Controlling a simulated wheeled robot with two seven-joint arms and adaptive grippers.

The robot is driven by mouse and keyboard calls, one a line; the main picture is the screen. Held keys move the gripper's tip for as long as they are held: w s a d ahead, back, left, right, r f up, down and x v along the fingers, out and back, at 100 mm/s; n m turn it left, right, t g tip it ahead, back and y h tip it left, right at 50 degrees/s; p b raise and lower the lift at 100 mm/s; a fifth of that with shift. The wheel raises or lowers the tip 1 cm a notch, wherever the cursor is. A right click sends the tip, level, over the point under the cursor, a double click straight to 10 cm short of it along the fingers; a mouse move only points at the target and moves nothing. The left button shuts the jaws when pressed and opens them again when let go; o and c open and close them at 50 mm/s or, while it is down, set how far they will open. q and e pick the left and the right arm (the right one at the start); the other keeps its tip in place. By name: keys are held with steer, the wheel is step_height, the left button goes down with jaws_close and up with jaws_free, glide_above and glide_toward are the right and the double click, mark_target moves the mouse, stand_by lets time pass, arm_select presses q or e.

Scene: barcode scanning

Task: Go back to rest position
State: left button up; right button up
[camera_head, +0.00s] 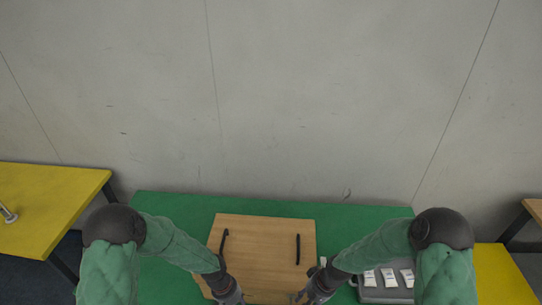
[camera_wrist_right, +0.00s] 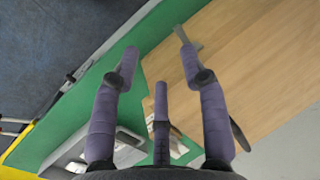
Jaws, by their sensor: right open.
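My right gripper (camera_head: 306,293) is low over the front right part of a wooden board (camera_head: 262,238) on the green table. In the right wrist view my right gripper (camera_wrist_right: 157,58) has its fingers spread, with nothing held between them. The board (camera_wrist_right: 255,60) and a strip of green table show behind the fingers. My left gripper (camera_head: 230,297) is at the bottom edge of the head view, over the front left part of the board. Its fingers are mostly cut off, so its opening cannot be told.
A grey tray (camera_head: 375,294) with several white packets (camera_head: 388,277) stands right of the board. The board has two black handles (camera_head: 298,249). The green table (camera_head: 180,206) is clear behind the board. Yellow tables (camera_head: 45,200) flank it, and a wall (camera_head: 270,100) stands behind.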

arm_select(q)
steer(key=s+f+n+t+h, duration=0.15)
steer(key=s+f+n, duration=0.4)
steer(key=s, duration=0.75)
arm_select(e)
steer(key=s+f+m, duration=0.1)
steer(key=s+f, duration=0.3)
steer(key=s, duration=0.3)
steer(key=s+f+m, duration=0.1)
steer(key=s+f, duration=0.3)
steer(key=s, duration=0.4)
arm_select(q)
step_height(320, 180, down, 11)
steer(key=w+d+m+b, duration=0.1)
steer(key=m+b, duration=0.1)
steer(key=b, duration=0.9)
steer(key=shift+w+d+f+m, duration=0.15)
steer(key=shift+w+d+m, duration=0.2)
arm_select(e)
step_height(320, 180, down, 9)
steer(key=w+a+n, duration=0.1)
steer(key=a, duration=0.1)
steer(key=shift+w+a+f, duration=0.15)
steer(key=shift+w+a, duration=0.1)
arm_select(q)
steer(key=shift+a, duration=0.1)
